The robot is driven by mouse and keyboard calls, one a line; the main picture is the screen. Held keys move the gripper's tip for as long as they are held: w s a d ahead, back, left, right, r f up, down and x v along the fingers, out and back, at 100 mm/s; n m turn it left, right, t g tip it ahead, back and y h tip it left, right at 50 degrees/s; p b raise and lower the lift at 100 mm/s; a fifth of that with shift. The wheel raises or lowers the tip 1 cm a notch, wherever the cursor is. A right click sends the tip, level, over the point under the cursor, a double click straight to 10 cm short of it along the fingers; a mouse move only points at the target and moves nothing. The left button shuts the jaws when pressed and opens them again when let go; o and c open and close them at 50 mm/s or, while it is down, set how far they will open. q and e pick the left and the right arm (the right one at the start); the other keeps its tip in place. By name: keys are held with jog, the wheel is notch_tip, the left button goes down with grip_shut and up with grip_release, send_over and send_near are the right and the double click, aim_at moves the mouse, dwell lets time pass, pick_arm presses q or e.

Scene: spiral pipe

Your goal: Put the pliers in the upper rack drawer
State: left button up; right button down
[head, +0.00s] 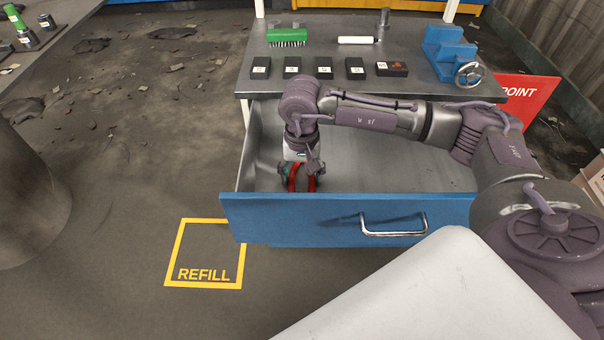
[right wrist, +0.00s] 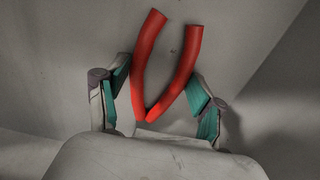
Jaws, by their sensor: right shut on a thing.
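The pliers (right wrist: 186,75) have red handles that spread in a V in the right wrist view. In the head view their red handles (head: 294,177) show at the left end of the open drawer. My right gripper (head: 301,178) reaches down into the drawer and is shut on the pliers; its teal-padded fingers (right wrist: 160,92) stand on both sides of the handles. The pliers' jaws are hidden. The upper rack drawer (head: 290,219) is pulled out, with a blue front and a grey inside. I cannot tell whether the pliers touch its floor. My left gripper is out of view.
The rack top (head: 335,88) above the drawer holds a green brush (head: 287,37), several small black blocks, a white cylinder (head: 355,40) and a blue vise (head: 446,52). A metal handle (head: 393,231) sticks out of the drawer front. The drawer's right part looks empty.

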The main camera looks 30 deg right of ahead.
jog(key=shift+f, duration=0.1)
jog(key=shift+c, duration=0.7)
grip_release()
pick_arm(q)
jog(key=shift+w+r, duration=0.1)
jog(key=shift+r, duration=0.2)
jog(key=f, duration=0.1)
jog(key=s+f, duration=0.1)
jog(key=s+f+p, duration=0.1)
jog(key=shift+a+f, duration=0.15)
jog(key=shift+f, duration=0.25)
pick_arm(e)
notch_tip(320, 180, up, 12)
